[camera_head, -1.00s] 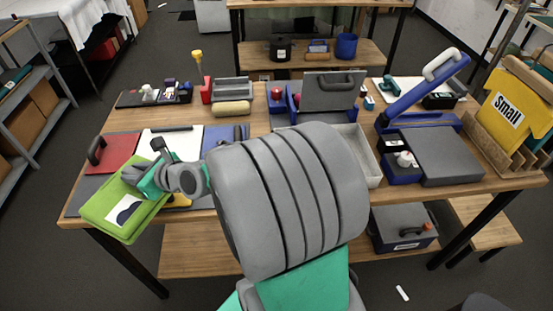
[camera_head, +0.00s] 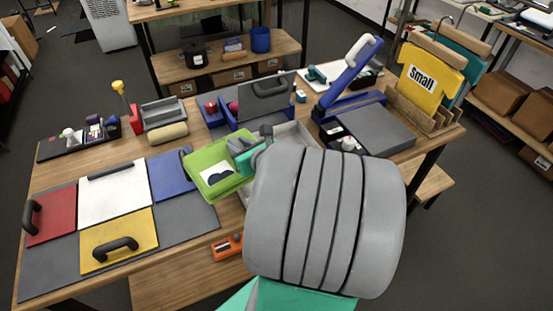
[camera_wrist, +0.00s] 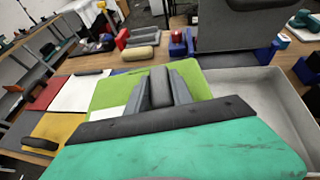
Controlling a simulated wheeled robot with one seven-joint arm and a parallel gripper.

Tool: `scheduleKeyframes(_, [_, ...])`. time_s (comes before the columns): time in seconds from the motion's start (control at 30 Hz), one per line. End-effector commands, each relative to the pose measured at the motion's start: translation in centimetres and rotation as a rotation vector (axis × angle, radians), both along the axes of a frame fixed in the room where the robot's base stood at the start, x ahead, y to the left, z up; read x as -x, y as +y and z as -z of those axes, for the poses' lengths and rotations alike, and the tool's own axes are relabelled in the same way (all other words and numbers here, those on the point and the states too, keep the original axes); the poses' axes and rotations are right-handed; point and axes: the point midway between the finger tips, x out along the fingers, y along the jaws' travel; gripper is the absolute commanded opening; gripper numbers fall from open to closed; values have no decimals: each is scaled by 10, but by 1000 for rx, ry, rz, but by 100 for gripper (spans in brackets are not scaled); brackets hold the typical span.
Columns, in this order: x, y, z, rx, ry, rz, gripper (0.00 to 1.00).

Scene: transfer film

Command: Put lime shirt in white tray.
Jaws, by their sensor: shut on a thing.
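The lime shirt (camera_head: 207,160) is a flat, folded-looking lime panel with a dark and white print. My gripper (camera_head: 243,152) is shut on its right part, and the shirt extends to the left of the fingers. In the wrist view the shirt (camera_wrist: 108,92) spreads around and beyond my dark fingers (camera_wrist: 165,88). The white tray (camera_head: 298,133) is just right of the shirt, partly hidden by my arm. In the wrist view the tray (camera_wrist: 285,105) lies at the right, its visible floor bare. I cannot tell whether the shirt overlaps the tray's left edge.
A grey upright panel with a handle (camera_head: 266,95) stands behind the tray. Red (camera_head: 52,213), white (camera_head: 115,195), yellow (camera_head: 118,232) and blue (camera_head: 170,172) panels lie at left. A heat press with a raised blue arm (camera_head: 345,80) stands at right.

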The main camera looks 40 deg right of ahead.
Motion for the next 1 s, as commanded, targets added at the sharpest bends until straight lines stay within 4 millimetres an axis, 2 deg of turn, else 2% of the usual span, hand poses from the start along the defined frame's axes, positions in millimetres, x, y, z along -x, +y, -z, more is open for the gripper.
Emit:
scheduleKeyframes(0.03, [17,-23,-10,-2,-1,69,0])
scheduleKeyframes(0.1, [35,-42,-13,-1,-4,133,0])
scheduleKeyframes(0.2, [52,-57,-13,-1,-5,187,0])
scheduleKeyframes(0.27, [55,-63,-12,-2,-6,202,0])
scheduleKeyframes(0.37, [53,-77,-4,-4,-5,207,0])
scheduleKeyframes(0.63, [29,-149,34,-2,-5,205,0])
scheduleKeyframes(0.7, [26,-159,58,1,-5,204,0])
scheduleKeyframes(0.8, [21,-173,74,2,-7,203,0])
scheduleKeyframes(1.0, [16,-188,83,1,-7,204,0])
